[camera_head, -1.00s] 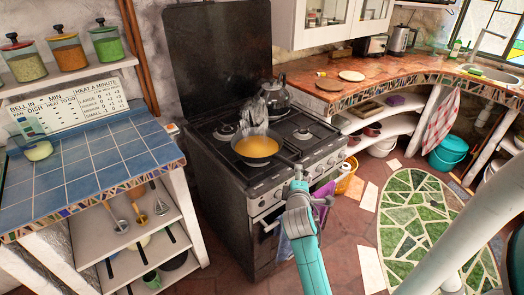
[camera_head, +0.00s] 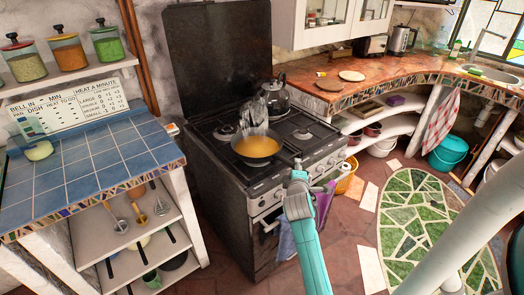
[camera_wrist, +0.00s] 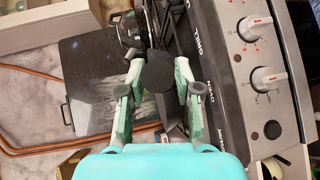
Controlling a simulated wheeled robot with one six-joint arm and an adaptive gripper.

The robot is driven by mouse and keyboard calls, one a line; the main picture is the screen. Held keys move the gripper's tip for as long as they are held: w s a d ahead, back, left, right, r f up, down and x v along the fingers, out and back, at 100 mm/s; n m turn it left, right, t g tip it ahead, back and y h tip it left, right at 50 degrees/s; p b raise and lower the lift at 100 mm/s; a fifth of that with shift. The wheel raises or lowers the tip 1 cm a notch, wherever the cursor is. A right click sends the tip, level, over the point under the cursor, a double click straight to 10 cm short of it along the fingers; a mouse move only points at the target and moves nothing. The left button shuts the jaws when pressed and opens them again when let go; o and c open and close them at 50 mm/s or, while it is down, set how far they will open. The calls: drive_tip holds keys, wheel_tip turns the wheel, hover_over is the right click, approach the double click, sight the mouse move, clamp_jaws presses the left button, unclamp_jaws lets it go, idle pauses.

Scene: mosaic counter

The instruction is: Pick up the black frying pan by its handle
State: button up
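The black frying pan (camera_head: 258,147) sits over the front part of the stove top in the head view, with yellow-orange food or liquid in it. Its handle points right and toward my arm. My gripper (camera_head: 298,167) is at the handle's outer end. In the wrist view, the dark rounded handle end (camera_wrist: 158,76) fills the gap between the fingers of my gripper (camera_wrist: 160,67), one finger on each side. The fingers are partly closed and appear to touch it. The pan's bowl is largely hidden in the wrist view.
The stove (camera_head: 240,200) has knobs along its front, close to my gripper. A kettle (camera_head: 275,98) stands behind the pan. Steam-like grey shapes rise above the pan. A blue-tiled counter (camera_head: 90,165) is at left, a mosaic counter (camera_head: 390,80) at right.

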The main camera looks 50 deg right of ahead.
clamp_jaws()
drive_tip(key=shift+r, duration=0.2)
